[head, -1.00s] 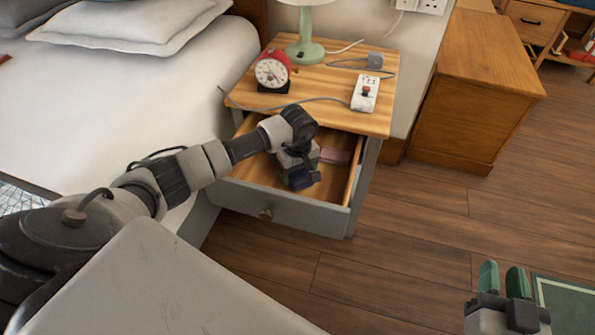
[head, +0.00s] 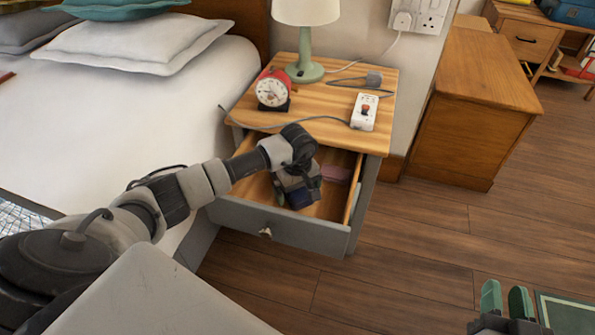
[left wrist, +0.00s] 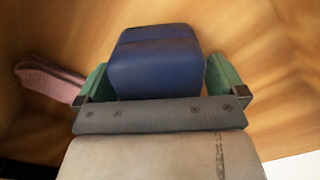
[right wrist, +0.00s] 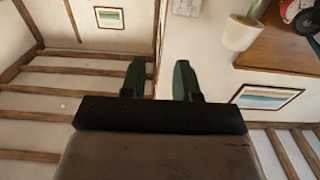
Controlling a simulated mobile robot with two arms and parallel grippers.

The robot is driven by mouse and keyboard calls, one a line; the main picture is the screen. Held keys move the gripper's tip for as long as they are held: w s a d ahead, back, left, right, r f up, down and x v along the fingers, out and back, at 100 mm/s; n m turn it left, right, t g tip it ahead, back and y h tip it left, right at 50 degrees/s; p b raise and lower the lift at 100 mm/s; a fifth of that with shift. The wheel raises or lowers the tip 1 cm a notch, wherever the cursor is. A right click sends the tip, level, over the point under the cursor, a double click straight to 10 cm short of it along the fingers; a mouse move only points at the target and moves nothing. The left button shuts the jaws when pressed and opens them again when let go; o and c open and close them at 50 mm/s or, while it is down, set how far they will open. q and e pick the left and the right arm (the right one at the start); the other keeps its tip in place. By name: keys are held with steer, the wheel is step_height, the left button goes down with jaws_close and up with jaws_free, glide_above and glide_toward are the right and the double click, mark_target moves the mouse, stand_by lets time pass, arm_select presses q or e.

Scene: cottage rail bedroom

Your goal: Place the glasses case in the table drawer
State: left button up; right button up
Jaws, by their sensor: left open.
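The blue glasses case (head: 302,199) is inside the open table drawer (head: 280,228), near its front. In the left wrist view the case (left wrist: 155,62) lies between the two green fingers of my left gripper (left wrist: 158,84), over the wooden drawer bottom. My left gripper (head: 299,190) is open around the case and reaches down into the drawer. Whether either finger touches the case is hard to tell. My right gripper (head: 506,300) is open and empty, away at the lower right; its spread fingers (right wrist: 160,80) also show in the right wrist view.
A pink item (head: 336,174) lies in the drawer beside the case. The bedside table top (head: 325,90) holds a red alarm clock (head: 272,88), a green lamp (head: 304,70) and a white power strip (head: 364,112).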

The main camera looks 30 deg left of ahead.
arm_select(q)
step_height(320, 180, up, 11)
steer(key=p, duration=0.3)
steer(key=shift+r, duration=0.6)
arm_select(e)
steer(key=s+d+f+g+h, duration=0.2)
steer(key=s+f+g, duration=0.3)
steer(key=f+g, duration=0.3)
steer(key=shift+s+d+f+g, duration=0.15)
steer(key=shift+s+d+g, duration=0.25)
steer(key=shift+d, duration=0.2)
arm_select(q)
steer(key=shift+f, duration=0.1)
